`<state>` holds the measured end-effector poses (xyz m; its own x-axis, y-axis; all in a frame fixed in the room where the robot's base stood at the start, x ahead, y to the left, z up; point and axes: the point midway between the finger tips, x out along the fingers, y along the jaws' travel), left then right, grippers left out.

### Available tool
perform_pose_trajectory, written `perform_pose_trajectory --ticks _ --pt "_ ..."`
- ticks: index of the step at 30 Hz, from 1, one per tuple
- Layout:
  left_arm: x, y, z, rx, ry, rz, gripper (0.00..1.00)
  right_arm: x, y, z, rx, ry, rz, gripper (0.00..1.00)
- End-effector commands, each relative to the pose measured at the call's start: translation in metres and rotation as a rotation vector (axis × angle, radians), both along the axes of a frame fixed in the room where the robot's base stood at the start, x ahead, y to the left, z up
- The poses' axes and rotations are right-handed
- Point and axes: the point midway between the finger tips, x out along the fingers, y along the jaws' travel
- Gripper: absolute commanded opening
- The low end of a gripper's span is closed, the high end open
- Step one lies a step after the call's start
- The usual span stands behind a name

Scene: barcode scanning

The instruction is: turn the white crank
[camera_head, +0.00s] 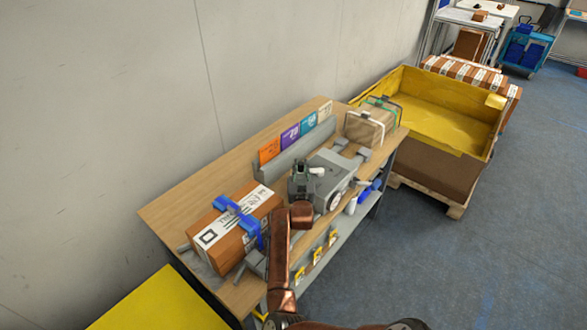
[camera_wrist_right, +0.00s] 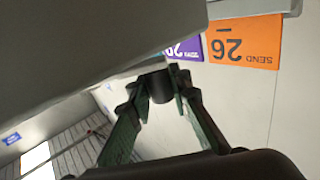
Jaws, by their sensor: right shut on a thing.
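A grey machine (camera_head: 339,177) stands on the wooden bench, with the white crank (camera_head: 318,171) on its left side. My right gripper (camera_head: 300,178) is at that side, its arm coming up from the bottom of the head view. In the right wrist view, its green fingers (camera_wrist_right: 160,92) close around a short dark cylinder (camera_wrist_right: 160,85), which looks like the crank's handle in shadow. The machine's pale body fills the upper left of that view. My gripper partly hides the crank in the head view. My left gripper is not in view.
A brown parcel with blue straps (camera_head: 238,226) lies at the bench's near left, and another strapped box (camera_head: 372,124) at its far end. Orange (camera_head: 269,150) and purple (camera_head: 290,136) cards stand behind the machine. A yellow-lined crate (camera_head: 440,120) is beyond the bench.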

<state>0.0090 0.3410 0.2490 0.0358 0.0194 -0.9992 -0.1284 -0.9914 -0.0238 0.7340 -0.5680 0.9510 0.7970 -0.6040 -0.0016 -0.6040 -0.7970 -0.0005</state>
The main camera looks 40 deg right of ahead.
Motion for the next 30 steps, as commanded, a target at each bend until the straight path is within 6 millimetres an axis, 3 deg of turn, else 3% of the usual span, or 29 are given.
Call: perform_pose_trajectory --ticks 12,13,20,30 --pt "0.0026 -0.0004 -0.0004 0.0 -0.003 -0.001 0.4 0.0021 0.0014 0.0037 -0.001 -0.006 -0.001 0.0" --pt "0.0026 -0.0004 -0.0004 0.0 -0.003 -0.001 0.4 0.0021 0.0014 0.0038 -0.001 -0.005 -0.001 0.19" --pt "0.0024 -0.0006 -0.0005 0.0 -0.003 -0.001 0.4 0.0005 -0.0005 0.0028 -0.001 -0.004 -0.004 0.35" --pt "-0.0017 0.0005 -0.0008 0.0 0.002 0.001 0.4 -0.0004 -0.0019 0.0044 -0.001 -0.003 -0.006 0.37"
